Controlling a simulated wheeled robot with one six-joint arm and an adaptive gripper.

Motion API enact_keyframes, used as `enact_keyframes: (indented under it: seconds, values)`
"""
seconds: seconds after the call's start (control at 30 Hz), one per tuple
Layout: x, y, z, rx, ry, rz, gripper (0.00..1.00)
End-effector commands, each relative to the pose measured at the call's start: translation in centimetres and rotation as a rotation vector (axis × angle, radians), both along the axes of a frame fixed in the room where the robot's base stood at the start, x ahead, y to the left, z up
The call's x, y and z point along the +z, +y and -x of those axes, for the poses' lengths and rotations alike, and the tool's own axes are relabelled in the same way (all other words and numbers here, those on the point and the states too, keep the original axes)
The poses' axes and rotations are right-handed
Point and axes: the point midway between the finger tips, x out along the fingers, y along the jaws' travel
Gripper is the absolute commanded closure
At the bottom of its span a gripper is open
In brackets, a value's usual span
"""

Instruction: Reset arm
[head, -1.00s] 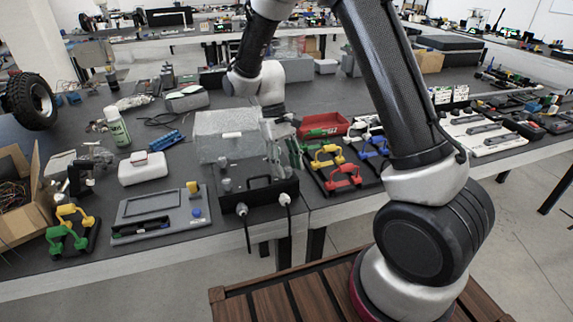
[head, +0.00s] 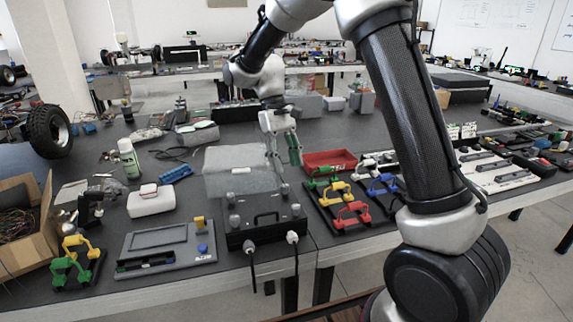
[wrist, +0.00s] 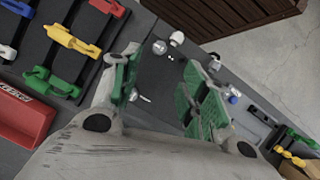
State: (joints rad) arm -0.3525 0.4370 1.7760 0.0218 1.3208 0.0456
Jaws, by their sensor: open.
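My gripper (head: 284,160) hangs at the end of my arm, pointing down above the table, just behind the black box with a handle and to the right of the grey translucent case (head: 232,170). In the wrist view my gripper (wrist: 155,100) has its two green-padded fingers spread apart with nothing between them. Below the gap lies the dark top of the black box (wrist: 165,75) with round knobs. In the head view the same black box (head: 262,236) stands at the table's front edge with two cables hanging from it.
A red tray (head: 330,162) lies right of the gripper, with coloured handles (head: 352,214) on dark bases in front of it. A grey panel (head: 165,248) and a white case (head: 151,203) lie to the left. An open cardboard box (head: 38,232) is at far left.

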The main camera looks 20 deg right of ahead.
Motion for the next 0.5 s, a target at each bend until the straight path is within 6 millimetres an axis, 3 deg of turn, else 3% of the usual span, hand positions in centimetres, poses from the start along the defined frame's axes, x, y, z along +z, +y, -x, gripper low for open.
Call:
enact_keyframes:
  seconds: [0.17, 0.27, 0.5]
  values:
    - [-0.7, 0.1, -0.3, 0.007, -0.024, -0.011, 0.55]
    - [-2.0, -0.8, 1.8, 0.016, -0.024, -0.011, 0.55]
    - [2.4, -5.5, 7.8, -0.027, -0.177, -0.057, 0.55]
